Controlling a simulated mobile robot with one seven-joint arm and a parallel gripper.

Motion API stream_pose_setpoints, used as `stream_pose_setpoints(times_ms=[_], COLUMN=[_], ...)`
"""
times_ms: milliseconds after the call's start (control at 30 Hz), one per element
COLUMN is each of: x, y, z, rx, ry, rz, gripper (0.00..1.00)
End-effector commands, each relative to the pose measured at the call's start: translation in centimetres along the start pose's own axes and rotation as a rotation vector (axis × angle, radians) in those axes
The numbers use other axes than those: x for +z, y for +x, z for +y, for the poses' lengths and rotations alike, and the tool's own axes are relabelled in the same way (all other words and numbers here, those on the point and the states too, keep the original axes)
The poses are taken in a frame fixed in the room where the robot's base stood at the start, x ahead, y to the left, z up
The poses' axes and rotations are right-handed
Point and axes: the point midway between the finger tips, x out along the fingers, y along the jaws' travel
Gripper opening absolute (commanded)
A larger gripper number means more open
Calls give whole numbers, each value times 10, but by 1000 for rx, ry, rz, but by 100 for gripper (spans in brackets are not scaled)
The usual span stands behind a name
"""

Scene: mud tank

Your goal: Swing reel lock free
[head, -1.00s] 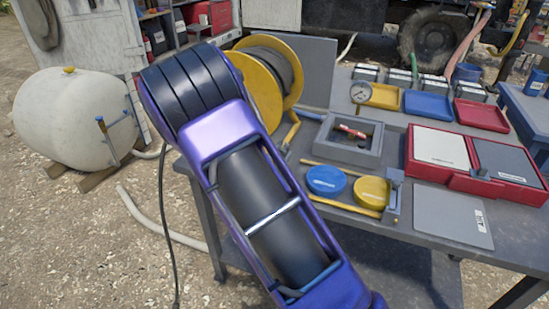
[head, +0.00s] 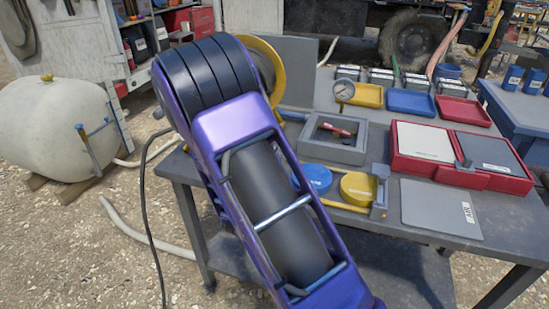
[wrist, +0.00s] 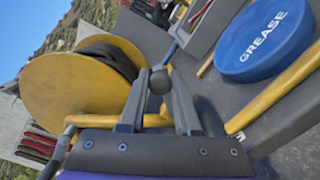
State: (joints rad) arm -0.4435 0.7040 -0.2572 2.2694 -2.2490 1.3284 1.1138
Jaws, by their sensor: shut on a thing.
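The yellow reel (head: 262,48) stands at the left back of the bench, partly hidden behind my arm in the head view. In the wrist view the reel (wrist: 62,95) fills the left, with dark hose wound inside it. My gripper (wrist: 158,76) is shut on a dark round knob (wrist: 158,82), close to the reel's right side. Yellow bar parts show behind the fingers; I cannot tell how they join the knob. The gripper and knob are hidden behind my arm in the head view.
A blue grease lid (wrist: 264,36) lies right of my gripper, with a yellow lid (head: 358,188) beyond it. A grey box (head: 333,138), a gauge (head: 344,91) and a red case (head: 440,174) occupy the bench. A white tank (head: 45,130) stands left.

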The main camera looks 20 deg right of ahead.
Motion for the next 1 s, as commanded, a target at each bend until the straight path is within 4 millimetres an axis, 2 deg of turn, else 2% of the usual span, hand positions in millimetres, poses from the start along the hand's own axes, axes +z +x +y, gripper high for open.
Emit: stream_pose_setpoints(times_ms=[167,200,367,633,767,867,1000], x=[0,0,0,0,0,0,-1], y=[-1,-1,0,0,-8,-22,-54], z=[-2,-2,-2,-1,-1,-1,0], rx=[-5,-6,-5,-3,-3,-4,-3], ry=[-2,-2,-3,-2,-3,-3,-3], rz=[0,0,0,0,2,2,5], gripper=[0,33,61,61,61,61,61])
